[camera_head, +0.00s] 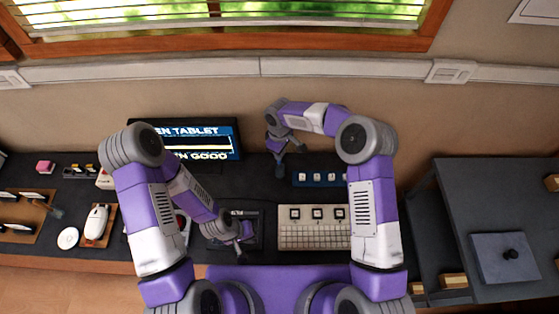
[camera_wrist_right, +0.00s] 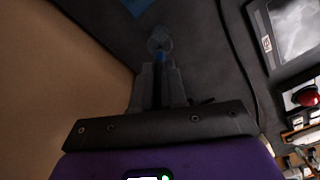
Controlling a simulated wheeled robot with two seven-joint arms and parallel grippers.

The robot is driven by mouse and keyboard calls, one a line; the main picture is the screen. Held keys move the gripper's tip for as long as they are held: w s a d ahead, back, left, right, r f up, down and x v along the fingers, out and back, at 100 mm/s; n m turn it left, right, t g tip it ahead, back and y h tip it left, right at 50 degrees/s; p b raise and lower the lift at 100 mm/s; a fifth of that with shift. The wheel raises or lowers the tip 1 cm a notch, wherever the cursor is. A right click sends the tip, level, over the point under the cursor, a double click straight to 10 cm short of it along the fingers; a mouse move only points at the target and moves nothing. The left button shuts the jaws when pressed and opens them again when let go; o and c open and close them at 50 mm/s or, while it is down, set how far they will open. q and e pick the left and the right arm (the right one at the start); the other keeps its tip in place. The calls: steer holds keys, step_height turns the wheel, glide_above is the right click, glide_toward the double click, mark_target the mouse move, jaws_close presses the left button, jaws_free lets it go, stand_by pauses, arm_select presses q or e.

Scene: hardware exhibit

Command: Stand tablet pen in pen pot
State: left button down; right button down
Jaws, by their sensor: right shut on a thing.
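My right gripper (camera_head: 279,160) is at the back of the dark desk, right of the monitor. In the right wrist view its fingers (camera_wrist_right: 160,85) are shut on a slim dark, partly blue thing, which looks like the tablet pen (camera_wrist_right: 160,58). A rounded grey thing (camera_wrist_right: 158,38) shows at the pen's far end; it may be the pen pot, but it is too dark to tell whether the pen is in it or only above it. My left gripper (camera_head: 243,248) is low over the front of the black drawing tablet (camera_head: 255,240); its opening is unclear.
A lit monitor (camera_head: 222,140) stands at the back, partly behind my left arm. A pale keypad (camera_head: 300,238) and a blue strip of switches (camera_head: 310,178) lie to the right. A white mouse (camera_head: 96,222) and a round white disc (camera_head: 68,238) lie at left. A wall is close behind.

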arm_select(q)
steer(key=shift+s+r, duration=0.1)
arm_select(e)
steer(key=shift+s+f, duration=0.1)
steer(key=shift+f, duration=0.7)
arm_select(q)
steer(key=shift+r, duration=0.15)
arm_select(e)
step_height(320, 180, down, 4)
steer(key=shift+r, duration=0.1)
arm_select(q)
steer(key=shift+f, duration=0.25)
arm_select(e)
steer(key=c, duration=1.2)
jaws_free()
arm_select(q)
steer(key=shift+r, duration=0.1)
